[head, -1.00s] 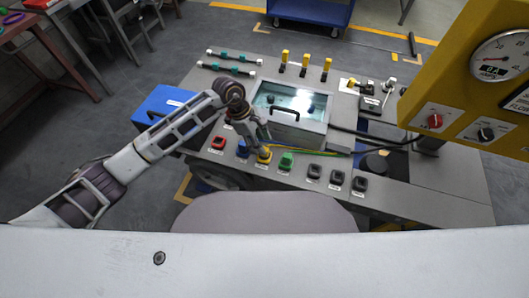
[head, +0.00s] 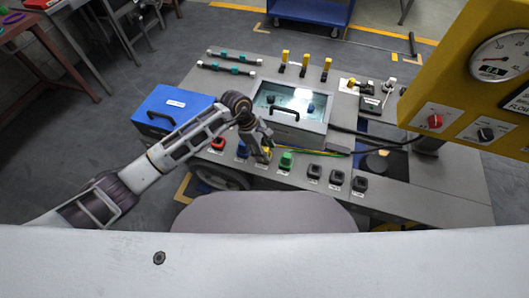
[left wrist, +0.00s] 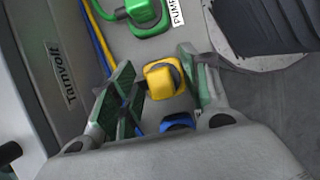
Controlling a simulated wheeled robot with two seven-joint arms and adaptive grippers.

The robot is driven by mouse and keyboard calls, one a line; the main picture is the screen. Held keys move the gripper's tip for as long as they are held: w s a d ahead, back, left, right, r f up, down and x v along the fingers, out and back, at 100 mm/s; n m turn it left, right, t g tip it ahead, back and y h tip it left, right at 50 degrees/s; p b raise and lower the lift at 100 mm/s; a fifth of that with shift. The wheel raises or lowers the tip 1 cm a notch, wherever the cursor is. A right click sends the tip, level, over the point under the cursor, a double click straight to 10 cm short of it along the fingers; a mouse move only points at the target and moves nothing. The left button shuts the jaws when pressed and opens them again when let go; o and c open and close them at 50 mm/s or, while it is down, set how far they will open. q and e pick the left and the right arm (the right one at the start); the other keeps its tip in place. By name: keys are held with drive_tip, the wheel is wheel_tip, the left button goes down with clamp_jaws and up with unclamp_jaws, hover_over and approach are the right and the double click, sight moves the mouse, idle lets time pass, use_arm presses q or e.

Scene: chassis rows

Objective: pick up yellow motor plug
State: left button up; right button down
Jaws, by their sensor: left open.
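The yellow motor plug (left wrist: 160,82) sits on the grey panel, between the fingers of my left gripper (left wrist: 156,66) in the left wrist view. The fingers stand on either side of it, open; there is a gap on the right side, and contact on the left cannot be told. In the head view my left gripper (head: 262,150) is at the yellow plug (head: 267,153), covering much of it. My right gripper is not in view.
A green plug (head: 286,160) stands to the right and a blue plug (head: 242,149) to the left, close by. A red plug (head: 218,143) and several black plugs (head: 314,171) continue the row. A clear-lidded box (head: 290,105) lies behind. Wires run near the fingers.

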use_arm(q)
clamp_jaws()
drive_tip(key=shift+r, duration=0.15)
drive_tip(key=shift+r, duration=4.85)
